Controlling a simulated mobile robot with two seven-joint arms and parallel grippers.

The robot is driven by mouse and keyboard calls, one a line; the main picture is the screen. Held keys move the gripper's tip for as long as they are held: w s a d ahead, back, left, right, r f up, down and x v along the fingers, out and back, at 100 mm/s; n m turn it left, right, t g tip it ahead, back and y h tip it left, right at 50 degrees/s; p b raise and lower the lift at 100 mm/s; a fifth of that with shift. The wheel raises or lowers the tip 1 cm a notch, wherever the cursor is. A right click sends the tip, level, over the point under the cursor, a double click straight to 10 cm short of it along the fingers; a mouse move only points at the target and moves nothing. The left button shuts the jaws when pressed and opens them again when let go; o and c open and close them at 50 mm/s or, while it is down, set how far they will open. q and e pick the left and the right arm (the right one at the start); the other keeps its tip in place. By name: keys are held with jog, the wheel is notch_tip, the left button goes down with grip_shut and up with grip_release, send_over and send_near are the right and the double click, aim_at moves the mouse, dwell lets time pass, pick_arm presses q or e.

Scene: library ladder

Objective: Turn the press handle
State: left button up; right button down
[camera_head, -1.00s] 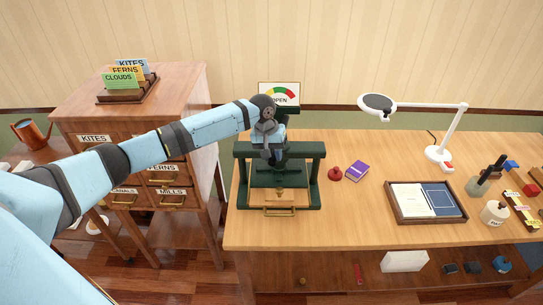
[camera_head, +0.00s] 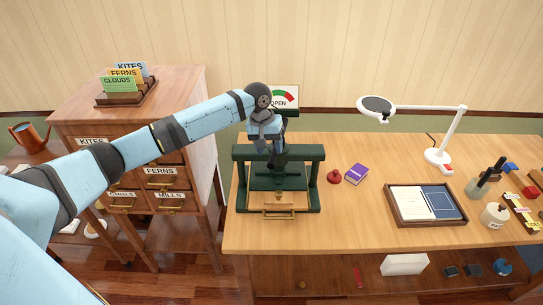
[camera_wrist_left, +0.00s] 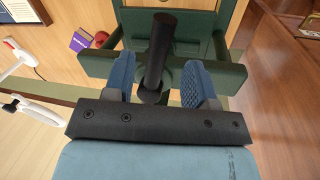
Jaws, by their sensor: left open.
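The green press (camera_head: 254,203) stands on the left end of the wooden table. Its dark handle (camera_wrist_left: 160,50) shows in the left wrist view as a black cylinder between the two blue fingers of my left gripper (camera_wrist_left: 162,88). The fingers are apart, with a visible gap on the side toward the right finger. In the head view my left gripper (camera_head: 274,158) is over the middle of the press and mostly hides the handle. A gauge sign (camera_head: 285,96) reading OPEN stands behind the press, partly covered by my wrist. My right gripper is not in view.
A red knobbed object (camera_head: 334,177) and a purple book (camera_head: 356,174) lie right of the press. A white magnifier lamp (camera_head: 440,155) and a tray with papers (camera_head: 400,214) stand further right. A drawer cabinet (camera_head: 190,183) stands to the left.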

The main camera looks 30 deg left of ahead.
aim_at(272, 157)
pick_arm(q)
notch_tip(272, 157, up, 10)
jog(key=a, duration=0.1)
jog(key=shift+s+a+f+b, duration=0.2)
jog(key=shift+s+a+b, duration=0.15)
jog(key=shift+a+b, duration=0.1)
dwell(0.4)
jog(key=shift+d, duration=0.1)
jog(key=f, duration=0.4)
jog(key=d+f+b, duration=0.1)
jog(key=f, duration=0.4)
jog(key=w+d+f, duration=0.1)
jog(key=f, duration=0.3)
jog(key=shift+d+f, duration=0.25)
jog(key=shift+f, duration=0.05)
jog(key=shift+c, duration=0.4)
grip_shut()
